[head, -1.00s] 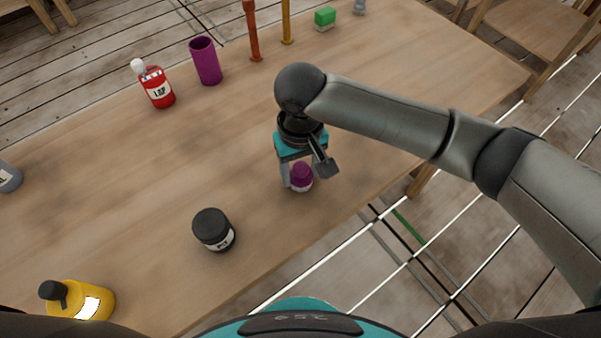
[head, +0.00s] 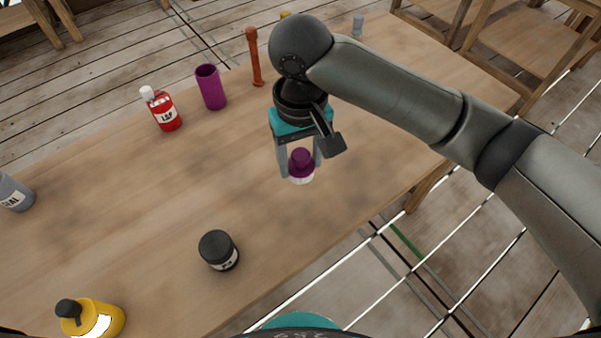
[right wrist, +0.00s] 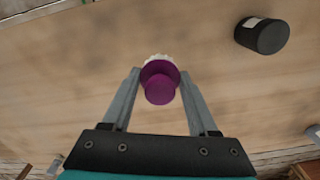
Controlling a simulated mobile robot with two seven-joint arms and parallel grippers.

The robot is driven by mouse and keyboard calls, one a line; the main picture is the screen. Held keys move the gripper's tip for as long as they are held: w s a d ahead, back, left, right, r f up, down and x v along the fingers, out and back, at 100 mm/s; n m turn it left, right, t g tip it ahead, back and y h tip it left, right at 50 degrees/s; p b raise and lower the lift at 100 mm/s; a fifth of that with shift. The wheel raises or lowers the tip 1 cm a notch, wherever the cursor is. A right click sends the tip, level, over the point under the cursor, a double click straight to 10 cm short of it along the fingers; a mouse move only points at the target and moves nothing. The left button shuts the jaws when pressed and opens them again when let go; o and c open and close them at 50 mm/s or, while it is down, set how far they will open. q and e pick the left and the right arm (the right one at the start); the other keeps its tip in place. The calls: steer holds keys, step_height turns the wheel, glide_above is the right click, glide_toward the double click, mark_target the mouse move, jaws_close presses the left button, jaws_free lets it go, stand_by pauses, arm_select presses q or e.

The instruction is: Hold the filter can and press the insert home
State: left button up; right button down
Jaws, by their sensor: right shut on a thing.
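My right gripper (head: 301,169) is shut on a small purple-topped piece with a white lower part, which looks like the insert (head: 301,160). In the right wrist view the insert (right wrist: 160,84) sits between the two grey fingers (right wrist: 158,98). It appears held above the table, purple knob towards the wrist. A purple open-topped cylinder (head: 211,88), which may be the filter can, stands upright at the table's back edge, left of the gripper and apart from it. My left gripper is not in view.
A black jar (head: 218,250) stands in front on the wooden table (head: 130,200). A red bottle (head: 163,112), a yellow bottle (head: 98,318) and a grey bottle (head: 15,193) stand to the left. An orange-brown post (head: 255,58) stands behind. The middle of the table is clear.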

mark_target(301, 154)
step_height(301, 154, up, 8)
steer(key=shift+p, duration=0.95)
